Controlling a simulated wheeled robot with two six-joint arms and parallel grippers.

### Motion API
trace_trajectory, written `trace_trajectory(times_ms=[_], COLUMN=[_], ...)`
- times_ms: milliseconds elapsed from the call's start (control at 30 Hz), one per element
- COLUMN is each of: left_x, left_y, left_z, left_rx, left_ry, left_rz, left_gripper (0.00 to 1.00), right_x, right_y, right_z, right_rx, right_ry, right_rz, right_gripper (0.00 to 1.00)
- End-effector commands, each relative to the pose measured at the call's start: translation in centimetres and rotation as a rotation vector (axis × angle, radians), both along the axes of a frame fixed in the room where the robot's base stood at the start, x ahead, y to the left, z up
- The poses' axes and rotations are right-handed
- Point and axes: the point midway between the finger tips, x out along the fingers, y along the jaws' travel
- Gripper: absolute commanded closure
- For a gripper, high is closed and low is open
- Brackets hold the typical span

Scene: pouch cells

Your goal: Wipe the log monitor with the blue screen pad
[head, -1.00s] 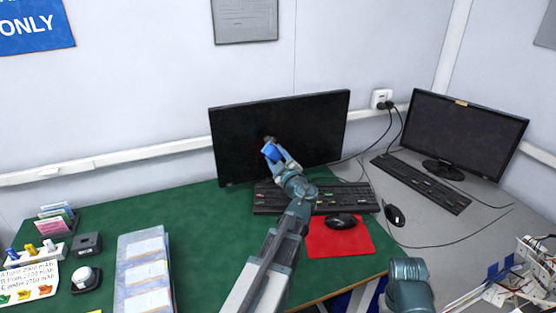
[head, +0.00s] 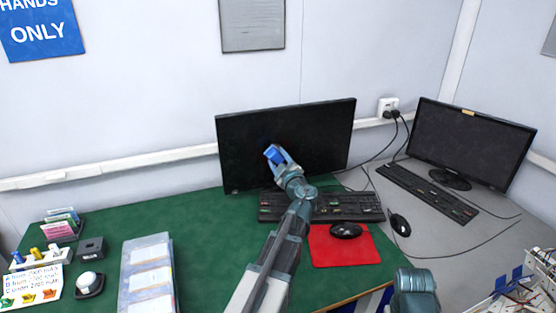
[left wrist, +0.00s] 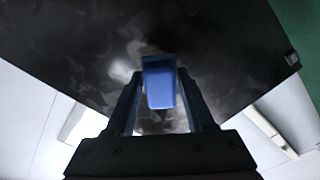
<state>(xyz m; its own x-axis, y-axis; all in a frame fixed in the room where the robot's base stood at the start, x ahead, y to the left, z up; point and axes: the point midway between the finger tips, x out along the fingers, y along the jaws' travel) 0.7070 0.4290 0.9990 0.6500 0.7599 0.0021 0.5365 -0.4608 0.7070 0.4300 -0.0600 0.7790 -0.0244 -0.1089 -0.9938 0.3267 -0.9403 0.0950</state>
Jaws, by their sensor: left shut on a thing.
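The log monitor (head: 310,130) is a dark screen standing at the back of the green desk mat. My left gripper (head: 281,162) is in front of its middle, shut on the blue screen pad (head: 273,153). In the left wrist view the pad (left wrist: 159,85) sits between the fingers (left wrist: 158,104), against or very close to the dark screen (left wrist: 215,40). I cannot tell if it touches. Pale, cloudy smears show on the screen around the pad. The pad hides the patch behind it. My right gripper is not in view; only part of my right arm shows at the bottom.
A black keyboard (head: 335,207) lies under my left wrist, with a mouse (head: 346,230) on a red mat (head: 330,252). A second monitor (head: 470,140) stands at the right. A clear tray (head: 128,290) and small holders occupy the left. Green mat (head: 205,225) is clear between.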

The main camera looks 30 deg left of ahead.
Motion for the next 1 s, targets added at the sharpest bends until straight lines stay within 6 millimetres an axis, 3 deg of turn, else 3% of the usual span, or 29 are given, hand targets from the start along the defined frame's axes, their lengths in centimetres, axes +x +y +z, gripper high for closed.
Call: trace_trajectory(times_ms=[1000], left_x=[1.2], left_y=[1.4], left_z=[0.0], left_rx=[0.000], left_ry=[0.000], left_rz=[0.001], left_gripper=[0.91], right_x=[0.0], right_y=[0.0], right_z=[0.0], right_rx=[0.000], right_ry=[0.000], right_rz=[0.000], right_gripper=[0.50])
